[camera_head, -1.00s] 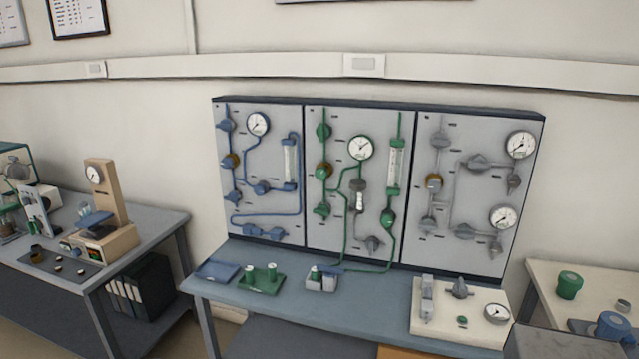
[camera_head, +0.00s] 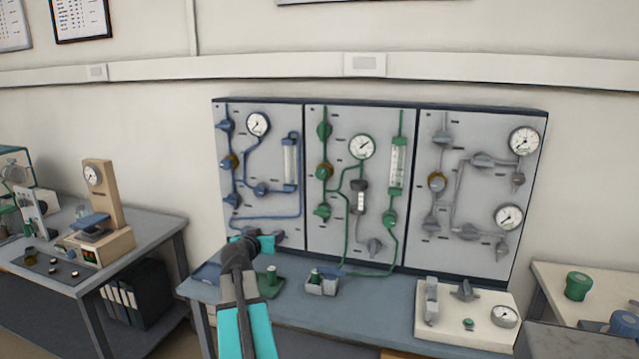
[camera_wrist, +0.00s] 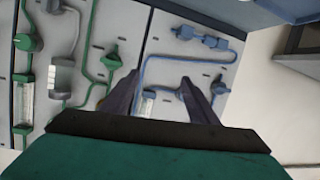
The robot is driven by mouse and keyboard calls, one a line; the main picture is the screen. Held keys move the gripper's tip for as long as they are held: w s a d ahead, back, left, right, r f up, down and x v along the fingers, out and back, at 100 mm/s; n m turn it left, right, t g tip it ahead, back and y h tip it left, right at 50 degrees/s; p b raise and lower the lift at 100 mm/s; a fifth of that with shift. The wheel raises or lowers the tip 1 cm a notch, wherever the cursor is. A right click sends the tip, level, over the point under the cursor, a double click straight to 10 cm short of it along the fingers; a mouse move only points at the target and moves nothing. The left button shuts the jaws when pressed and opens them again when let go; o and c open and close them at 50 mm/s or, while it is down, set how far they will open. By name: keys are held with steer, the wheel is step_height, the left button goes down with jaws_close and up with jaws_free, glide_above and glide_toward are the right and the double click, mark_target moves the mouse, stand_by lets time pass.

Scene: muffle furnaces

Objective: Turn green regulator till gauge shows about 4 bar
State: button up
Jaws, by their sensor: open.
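The green regulator (camera_head: 323,171), a green knob with a brass-coloured ring, is on the left pipe of the middle wall panel (camera_head: 347,238). The round white gauge (camera_head: 361,146) is to its upper right. Its dark needle slants to the upper right; the figures are too small to read. My gripper (camera_head: 258,243) is low in front of the blue panel, below and left of the regulator, apart from it. In the wrist view my gripper (camera_wrist: 160,78) has its two dark fingers spread, with nothing between them. The regulator cannot be made out there.
The blue-piped panel (camera_head: 272,170) is left, the grey-piped panel (camera_head: 465,200) right. A green valve (camera_head: 322,210) is below the regulator. Small blocks stand on the blue bench (camera_head: 375,300) under the panels, with a white gauge board (camera_head: 450,325) at its right. The space before the middle panel is clear.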

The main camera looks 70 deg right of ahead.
mark_target(321, 175)
steer(key=s+d+r+m+h, duration=0.1)
steer(key=s+d+r, duration=0.2)
steer(key=s+r, duration=0.2)
steer(key=s+d+r+m+g+h+b, duration=0.1)
steer(key=s+d+r+h, duration=0.1)
steer(key=s+r, duration=0.4)
step_height(321, 175, up, 4)
steer(key=shift+d+r+g+h+b, duration=0.1)
steer(key=shift+d+g+h+b, duration=0.2)
steer(key=shift+d, duration=0.3)
steer(key=shift+d, duration=0.15)
steer(key=shift+w+d+p, duration=0.15)
steer(key=shift+d+p, duration=0.35)
steer(key=shift+d, duration=1.75)
steer(key=shift+w+d+p, duration=0.15)
steer(key=shift+d+p, duration=0.3)
steer(key=shift+d, duration=1.8)
steer(key=shift+w+d+p, duration=0.15)
steer(key=shift+d+p, duration=0.35)
steer(key=shift+d, duration=1.75)
steer(key=c, duration=1)
